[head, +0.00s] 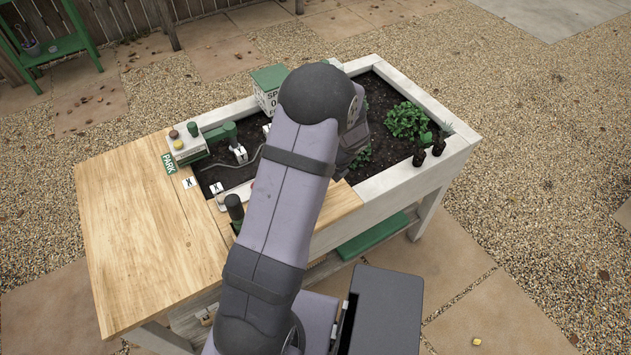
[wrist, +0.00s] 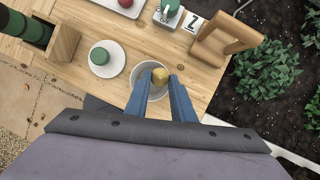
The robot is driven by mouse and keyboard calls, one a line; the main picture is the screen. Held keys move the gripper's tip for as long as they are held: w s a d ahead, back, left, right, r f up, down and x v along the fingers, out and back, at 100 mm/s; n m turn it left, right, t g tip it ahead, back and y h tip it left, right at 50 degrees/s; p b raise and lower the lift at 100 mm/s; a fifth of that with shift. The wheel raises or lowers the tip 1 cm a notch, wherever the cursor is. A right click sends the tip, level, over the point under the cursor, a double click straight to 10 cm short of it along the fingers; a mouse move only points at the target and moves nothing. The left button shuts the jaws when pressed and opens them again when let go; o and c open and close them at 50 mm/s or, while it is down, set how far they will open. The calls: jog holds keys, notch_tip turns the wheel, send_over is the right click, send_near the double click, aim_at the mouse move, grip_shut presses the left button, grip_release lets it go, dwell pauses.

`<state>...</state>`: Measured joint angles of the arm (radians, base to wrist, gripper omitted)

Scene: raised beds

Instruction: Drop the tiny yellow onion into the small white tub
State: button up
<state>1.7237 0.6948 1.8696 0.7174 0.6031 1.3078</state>
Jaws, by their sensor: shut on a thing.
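The small yellow onion (wrist: 160,75) shows in the wrist view, held between the tips of the two blue fingers of my gripper (wrist: 161,82). The small white tub (wrist: 133,77) is a round bowl shape on the wooden board, beneath the fingertips. The onion lies within the tub's outline in this view, over its opening; its height above the bottom cannot be told. My fingers cover the tub's near side. In the head view my arm hides the onion and the tub.
Left of the tub a green thing (wrist: 99,57) sits on a white saucer (wrist: 117,68). A wooden block (wrist: 65,42) stands further left. A wooden stand (wrist: 218,48) and a "Z" card (wrist: 194,22) are at the upper right. Leafy plants (wrist: 266,70) grow in soil at the right.

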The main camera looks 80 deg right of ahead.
jog(key=o, duration=1.1)
jog(key=shift+c, duration=0.2)
jog(key=shift+r, duration=0.15)
jog(key=v, duration=0.7)
jog(key=shift+b, duration=0.4)
